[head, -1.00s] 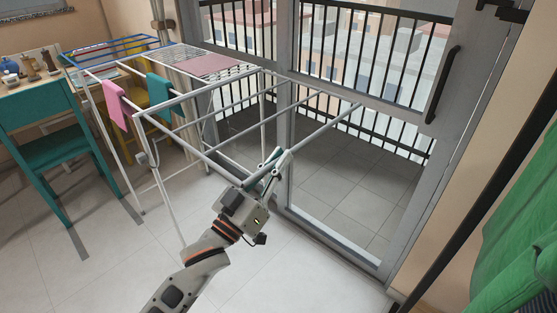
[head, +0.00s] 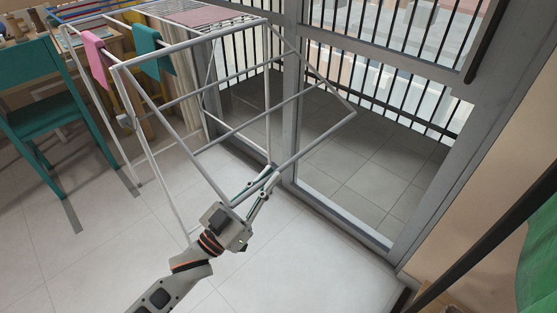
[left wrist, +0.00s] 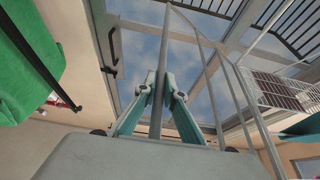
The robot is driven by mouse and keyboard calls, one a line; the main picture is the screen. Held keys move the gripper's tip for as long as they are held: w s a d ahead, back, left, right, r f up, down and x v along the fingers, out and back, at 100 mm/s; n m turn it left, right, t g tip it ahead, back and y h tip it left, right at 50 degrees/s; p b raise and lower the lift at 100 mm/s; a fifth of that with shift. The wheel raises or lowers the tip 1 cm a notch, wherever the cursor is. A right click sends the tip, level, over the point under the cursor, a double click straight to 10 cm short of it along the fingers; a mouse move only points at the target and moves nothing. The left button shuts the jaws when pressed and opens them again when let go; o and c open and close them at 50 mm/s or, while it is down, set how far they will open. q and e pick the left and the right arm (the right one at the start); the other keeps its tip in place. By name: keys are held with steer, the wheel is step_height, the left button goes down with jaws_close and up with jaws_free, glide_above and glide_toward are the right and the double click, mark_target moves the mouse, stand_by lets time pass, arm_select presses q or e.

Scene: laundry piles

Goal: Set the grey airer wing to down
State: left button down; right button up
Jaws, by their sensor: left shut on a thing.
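The airer (head: 150,150) stands left of the glass door, with white legs and a pink and a teal cloth hung on it. Its grey wing (head: 183,140) slopes down from the top edge toward me and the door. My left gripper (head: 264,178) is shut on the wing's outer bar, near its lower corner. In the left wrist view the grey wing's bar (left wrist: 162,40) runs up between the closed fingers of my left gripper (left wrist: 158,85). My right gripper is not in view.
A teal chair (head: 45,110) stands at the left beside a desk. The glass door frame (head: 345,215) with a balcony behind it is close to the wing's right. A green cloth (head: 540,255) hangs at the right edge. The tiled floor (head: 75,260) is clear in front.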

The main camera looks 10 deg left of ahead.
arm_select(q)
steer(key=w+a+f+m+g+h+b, duration=0.1)
steer(key=w+a+f+m+b, duration=0.1)
steer(key=f, duration=0.4)
steer(key=shift+a+f+m, duration=0.15)
steer(key=shift+a+m, duration=0.25)
steer(key=shift+a, duration=0.1)
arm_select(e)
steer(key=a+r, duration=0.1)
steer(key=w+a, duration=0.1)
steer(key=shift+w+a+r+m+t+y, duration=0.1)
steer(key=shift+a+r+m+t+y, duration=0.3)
arm_select(q)
steer(key=shift+w, duration=0.1)
steer(key=c, duration=2.1)
jaws_free()
steer(key=shift+c, duration=0.2)
steer(key=v, duration=1.2)
